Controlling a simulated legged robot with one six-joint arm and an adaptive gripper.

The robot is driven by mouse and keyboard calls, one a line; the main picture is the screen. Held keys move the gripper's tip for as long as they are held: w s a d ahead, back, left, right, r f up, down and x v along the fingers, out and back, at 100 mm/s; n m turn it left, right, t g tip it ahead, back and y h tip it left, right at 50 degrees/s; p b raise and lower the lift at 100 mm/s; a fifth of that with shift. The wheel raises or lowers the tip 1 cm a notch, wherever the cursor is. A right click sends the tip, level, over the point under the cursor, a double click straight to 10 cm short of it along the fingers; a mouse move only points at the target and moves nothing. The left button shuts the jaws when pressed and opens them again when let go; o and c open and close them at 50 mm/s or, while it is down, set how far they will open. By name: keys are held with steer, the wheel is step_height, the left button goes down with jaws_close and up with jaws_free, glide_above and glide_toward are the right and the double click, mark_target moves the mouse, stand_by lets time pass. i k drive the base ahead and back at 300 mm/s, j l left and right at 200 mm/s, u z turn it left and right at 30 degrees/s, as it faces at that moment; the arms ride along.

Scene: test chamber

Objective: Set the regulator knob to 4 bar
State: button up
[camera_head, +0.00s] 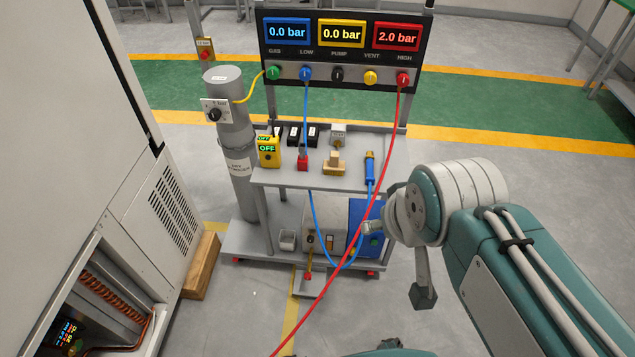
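The regulator knob (214,115) is a small black dial on a white plate at the front of the grey gas cylinder (236,133), at the left of the cart. The lettering above it ends in "bar", but its number and the knob's pointer are too small to read surely. My arm comes in from the lower right. A grey part at its end, seemingly my gripper (425,288), hangs below the wrist, to the right of the cart and well apart from the knob. Its fingers cannot be made out clearly, and no held thing shows.
The gauge panel (344,92) reads 0.0, 0.0 and 2.0 bar. A yellow hose (250,90) joins it near the cylinder. A red hose (372,215) crosses before the cart shelf (390,148). A white cabinet (75,110) and wooden block (201,266) stand left.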

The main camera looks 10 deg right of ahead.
mark_target(214, 115)
steer(key=i+j+z, duration=0.15)
steer(key=j+z, duration=0.15)
steer(key=j, duration=0.25)
steer(key=i+j+z, duration=0.1)
steer(key=j+z, duration=0.2)
steer(key=j, duration=0.25)
steer(key=j+z, duration=0.35)
steer(key=j, duration=0.2)
